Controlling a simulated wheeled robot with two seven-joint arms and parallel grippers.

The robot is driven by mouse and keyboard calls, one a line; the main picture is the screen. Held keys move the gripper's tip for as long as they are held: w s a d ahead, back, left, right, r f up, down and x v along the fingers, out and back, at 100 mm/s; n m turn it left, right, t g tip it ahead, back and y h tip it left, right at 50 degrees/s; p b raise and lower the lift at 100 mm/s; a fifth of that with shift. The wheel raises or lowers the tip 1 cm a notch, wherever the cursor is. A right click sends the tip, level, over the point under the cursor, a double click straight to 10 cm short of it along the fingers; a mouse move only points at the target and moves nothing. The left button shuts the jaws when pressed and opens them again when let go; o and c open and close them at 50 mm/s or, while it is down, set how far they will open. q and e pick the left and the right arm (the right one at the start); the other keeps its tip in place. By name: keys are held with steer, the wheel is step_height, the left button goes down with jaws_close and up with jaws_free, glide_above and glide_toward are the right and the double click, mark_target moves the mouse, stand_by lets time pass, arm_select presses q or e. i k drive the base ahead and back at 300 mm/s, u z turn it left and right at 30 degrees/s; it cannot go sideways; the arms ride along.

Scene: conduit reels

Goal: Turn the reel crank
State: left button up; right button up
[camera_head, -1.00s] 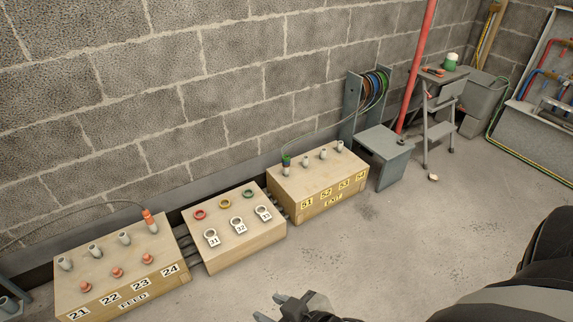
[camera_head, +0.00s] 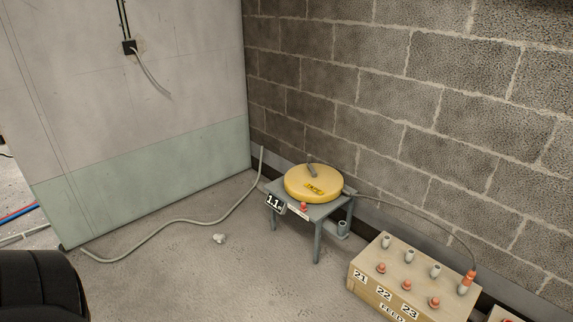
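A round yellow reel (camera_head: 332,186) lies flat on a small grey stand (camera_head: 318,212) against the block wall. A short grey piece (camera_head: 311,169), which looks like the crank handle, stands at the reel's far edge. Neither gripper is in view; nothing of mine touches the reel.
A pale hose (camera_head: 180,222) snakes over the floor left of the stand. A small white lump (camera_head: 219,238) lies on the floor in front. A partition wall (camera_head: 140,130) with a black socket (camera_head: 129,47) closes off the left. The floor before the stand is mostly clear.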

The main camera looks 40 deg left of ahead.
mark_target(314, 174)
steer(key=u, duration=0.9)
steer(key=k, duration=1.15)
steer(key=u, duration=1.5)
steer(key=i, duration=3.8)
steer(key=z, duration=2)
steer(key=i, duration=0.8)
steer(key=z, duration=1.5)
steer(key=k, duration=0.25)
steer(key=u, duration=2.3)
steer(key=i, duration=1.05)
steer(key=z, duration=0.7)
steer(key=i, duration=0.75)
steer(key=z, duration=0.85)
